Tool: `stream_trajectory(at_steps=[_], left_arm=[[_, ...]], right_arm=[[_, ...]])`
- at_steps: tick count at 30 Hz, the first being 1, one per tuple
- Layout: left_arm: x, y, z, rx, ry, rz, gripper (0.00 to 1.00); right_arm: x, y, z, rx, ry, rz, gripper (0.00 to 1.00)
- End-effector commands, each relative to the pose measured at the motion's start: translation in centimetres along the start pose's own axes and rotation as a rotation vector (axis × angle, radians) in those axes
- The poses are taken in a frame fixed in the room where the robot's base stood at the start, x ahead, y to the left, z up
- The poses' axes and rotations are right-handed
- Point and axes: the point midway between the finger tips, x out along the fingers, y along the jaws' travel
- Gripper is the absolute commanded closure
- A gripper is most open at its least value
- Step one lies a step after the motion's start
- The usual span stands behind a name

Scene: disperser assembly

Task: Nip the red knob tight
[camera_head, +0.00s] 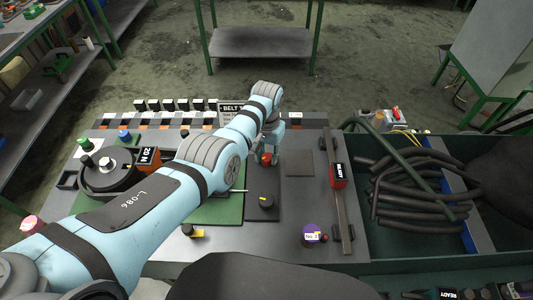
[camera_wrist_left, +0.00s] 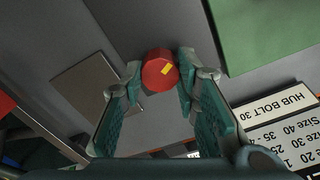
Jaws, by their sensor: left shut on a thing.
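The red knob (camera_head: 266,158) stands on the grey workbench near its middle, just beyond a dark plate. In the left wrist view the red knob (camera_wrist_left: 157,74) is round with a small yellow mark on its top. My left gripper (camera_head: 271,146) comes down over it from the far side of the bench. In the left wrist view its two teal fingers have their tips on either side of the knob, shut on it. The knob's lower part is hidden from the wrist camera. My right gripper is in neither view.
A green bin (camera_head: 400,240) holds dark hoses. A black round fixture (camera_head: 108,172) stands left.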

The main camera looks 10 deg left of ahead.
Motion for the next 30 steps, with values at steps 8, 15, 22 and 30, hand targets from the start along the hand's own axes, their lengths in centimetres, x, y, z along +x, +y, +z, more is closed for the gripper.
stream_trajectory(at_steps=[8, 15, 22, 30], left_arm=[[0.14, 0.1, 0.08, 0.26, -0.002, 0.002, 0.99], [0.14, 0.14, 0.09, 0.488, -0.001, 0.002, 0.99], [0.14, 0.18, 0.1, 0.7, -0.001, 0.003, 0.99], [0.14, 0.21, 0.11, 0.895, -0.001, 0.003, 0.99]], right_arm=[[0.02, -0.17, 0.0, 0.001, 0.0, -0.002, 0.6], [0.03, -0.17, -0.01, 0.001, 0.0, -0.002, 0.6], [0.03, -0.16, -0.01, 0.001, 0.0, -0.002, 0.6], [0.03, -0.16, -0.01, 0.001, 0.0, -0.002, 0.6]])
